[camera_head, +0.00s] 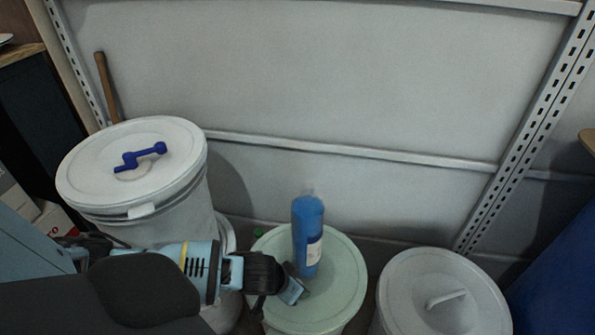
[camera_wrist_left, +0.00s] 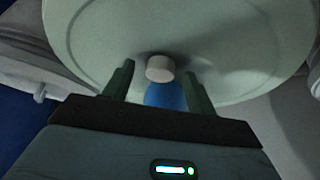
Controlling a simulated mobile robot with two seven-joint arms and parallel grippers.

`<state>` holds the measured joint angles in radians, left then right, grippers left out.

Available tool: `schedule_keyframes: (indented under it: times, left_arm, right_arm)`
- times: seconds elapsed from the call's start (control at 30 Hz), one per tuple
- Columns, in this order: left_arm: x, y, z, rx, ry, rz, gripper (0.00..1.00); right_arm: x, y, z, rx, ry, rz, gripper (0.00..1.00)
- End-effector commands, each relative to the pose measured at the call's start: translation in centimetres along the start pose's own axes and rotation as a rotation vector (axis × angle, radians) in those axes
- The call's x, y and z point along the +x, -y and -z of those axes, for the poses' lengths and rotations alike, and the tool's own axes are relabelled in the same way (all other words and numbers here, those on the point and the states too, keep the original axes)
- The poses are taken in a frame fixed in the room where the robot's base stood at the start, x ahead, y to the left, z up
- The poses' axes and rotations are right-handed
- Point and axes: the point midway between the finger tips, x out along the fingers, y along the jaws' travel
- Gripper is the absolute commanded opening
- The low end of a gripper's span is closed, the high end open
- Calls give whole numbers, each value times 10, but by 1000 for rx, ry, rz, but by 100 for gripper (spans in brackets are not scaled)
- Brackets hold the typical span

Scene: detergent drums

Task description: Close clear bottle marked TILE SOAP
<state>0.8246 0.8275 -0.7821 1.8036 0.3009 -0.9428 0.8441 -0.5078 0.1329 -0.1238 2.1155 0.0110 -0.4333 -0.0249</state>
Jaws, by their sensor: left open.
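The clear bottle (camera_head: 307,240) with blue liquid and a pale label stands upright on the pale green drum lid (camera_head: 345,275). Its neck looks clear, with no cap visible on it; the label is too small to read. My left gripper (camera_head: 294,291) is low over the lid, just in front of the bottle. In the left wrist view the open fingers (camera_wrist_left: 157,85) are either side of a white cap (camera_wrist_left: 160,68) at the lid, apart from it. My right gripper is out of view.
A white drum (camera_head: 90,175) with a blue handled tool (camera_head: 140,157) on its lid stands left. Another white lidded drum (camera_head: 400,290) stands right, and a blue drum (camera_head: 560,270) beyond. A grey panel (camera_head: 300,80) is behind. The green lid's right side is clear.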

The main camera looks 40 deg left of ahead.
Motion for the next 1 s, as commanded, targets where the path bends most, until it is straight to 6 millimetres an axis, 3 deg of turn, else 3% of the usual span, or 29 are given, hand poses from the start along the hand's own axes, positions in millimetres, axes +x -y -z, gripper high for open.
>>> schedule_keyframes:
  times: [0.3,0.67,1.0]
  left_arm:
    - [0,0,0,0,-1,0,56]
    - [0,0,0,1,-1,0,11]
    - [-2,0,1,0,-1,0,9]
  right_arm:
    - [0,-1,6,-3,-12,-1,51]
    - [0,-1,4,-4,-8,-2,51]
    - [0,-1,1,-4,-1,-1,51]
